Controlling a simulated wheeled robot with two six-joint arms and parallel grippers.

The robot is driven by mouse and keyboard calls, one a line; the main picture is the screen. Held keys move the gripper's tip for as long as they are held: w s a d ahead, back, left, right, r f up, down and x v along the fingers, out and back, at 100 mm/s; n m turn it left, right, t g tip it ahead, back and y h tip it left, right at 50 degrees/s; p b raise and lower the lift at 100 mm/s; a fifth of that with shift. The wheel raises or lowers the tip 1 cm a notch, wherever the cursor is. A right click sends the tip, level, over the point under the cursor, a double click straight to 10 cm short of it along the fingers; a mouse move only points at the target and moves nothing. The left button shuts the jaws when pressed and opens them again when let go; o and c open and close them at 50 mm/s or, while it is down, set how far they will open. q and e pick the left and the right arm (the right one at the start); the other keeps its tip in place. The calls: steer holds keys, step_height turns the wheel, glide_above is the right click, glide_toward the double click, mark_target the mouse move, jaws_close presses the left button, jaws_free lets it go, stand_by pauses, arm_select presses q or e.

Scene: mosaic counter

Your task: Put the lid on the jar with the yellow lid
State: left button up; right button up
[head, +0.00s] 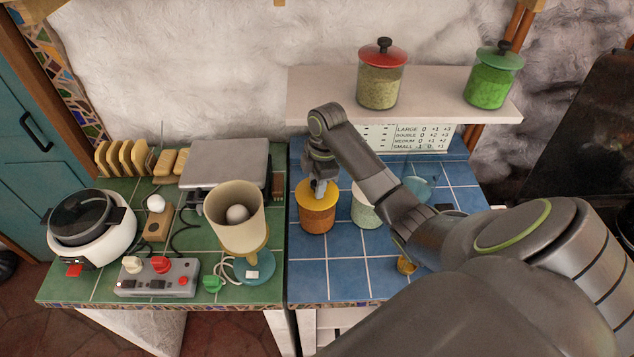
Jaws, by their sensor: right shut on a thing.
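The jar with orange-brown contents (317,220) stands upright on the blue tiled counter, left of centre. The yellow lid (304,194) is level over the jar's mouth and looks seated on the rim; a small gap could not be told from this angle. My right gripper (320,187) points down from above and is shut on the top of the yellow lid, hiding its knob. My left gripper is not in view.
A jar with pale contents (364,210) stands just right, partly behind my right arm. A clear bluish container (422,180) is farther right. Red-lidded (380,85) and green-lidded (490,82) jars stand on the shelf (430,107). A beige cup-shaped container (236,222) stands left.

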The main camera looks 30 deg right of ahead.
steer(key=shift+f, duration=0.1)
stand_by(0.3)
steer(key=o, duration=1.6)
steer(key=shift+c, duration=0.2)
